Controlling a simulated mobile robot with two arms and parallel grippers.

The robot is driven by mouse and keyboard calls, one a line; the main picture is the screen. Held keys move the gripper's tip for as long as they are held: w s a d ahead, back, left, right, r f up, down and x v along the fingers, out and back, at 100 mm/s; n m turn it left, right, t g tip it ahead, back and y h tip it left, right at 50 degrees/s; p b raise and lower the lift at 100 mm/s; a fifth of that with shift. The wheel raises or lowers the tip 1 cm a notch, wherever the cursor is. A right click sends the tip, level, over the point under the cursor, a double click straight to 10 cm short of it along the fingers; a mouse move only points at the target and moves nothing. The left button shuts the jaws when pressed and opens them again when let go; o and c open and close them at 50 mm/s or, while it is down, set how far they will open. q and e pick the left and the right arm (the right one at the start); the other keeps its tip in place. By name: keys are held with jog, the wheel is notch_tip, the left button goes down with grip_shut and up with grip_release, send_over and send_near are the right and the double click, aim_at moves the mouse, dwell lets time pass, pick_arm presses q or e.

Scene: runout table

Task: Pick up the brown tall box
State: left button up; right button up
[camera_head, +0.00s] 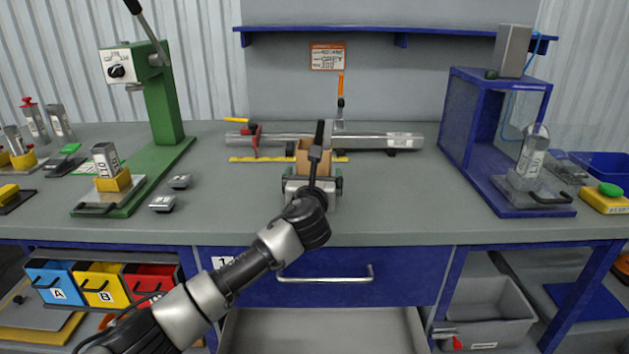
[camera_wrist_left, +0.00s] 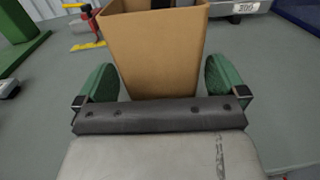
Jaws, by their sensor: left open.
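The brown tall box (camera_head: 303,158) stands upright on the grey table, near its middle, partly hidden behind my left gripper in the head view. It fills the upper middle of the left wrist view (camera_wrist_left: 155,50), and its top looks open. My left gripper (camera_head: 312,180) is open. In the left wrist view its two green fingers (camera_wrist_left: 161,84) lie on either side of the lower front of the box, with a gap showing on each side. My right gripper is in neither view.
A metal tube (camera_head: 375,140) with a red clamp (camera_head: 253,140) lies just behind the box. A green press (camera_head: 165,110) stands at left with small metal blocks (camera_head: 180,181) beside it. A blue frame (camera_head: 490,130) stands at right. The table front right of the box is clear.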

pick_arm(q)
jog(key=shift+w+d+f, duration=0.1)
jog(key=shift+w+d, duration=0.05)
jog(key=shift+w, duration=1.35)
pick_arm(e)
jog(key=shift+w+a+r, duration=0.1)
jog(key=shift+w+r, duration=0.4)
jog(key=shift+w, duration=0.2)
pick_arm(q)
jog(key=c, duration=0.8)
jog(key=shift+c, duration=0.2)
jog(key=shift+r, duration=0.8)
jog(key=s+d+r+p, duration=0.1)
jog(key=s+d+r, duration=0.5)
jog(key=d+r, duration=0.3)
jog(key=shift+d+r, duration=0.25)
jog(key=shift+d, duration=0.25)
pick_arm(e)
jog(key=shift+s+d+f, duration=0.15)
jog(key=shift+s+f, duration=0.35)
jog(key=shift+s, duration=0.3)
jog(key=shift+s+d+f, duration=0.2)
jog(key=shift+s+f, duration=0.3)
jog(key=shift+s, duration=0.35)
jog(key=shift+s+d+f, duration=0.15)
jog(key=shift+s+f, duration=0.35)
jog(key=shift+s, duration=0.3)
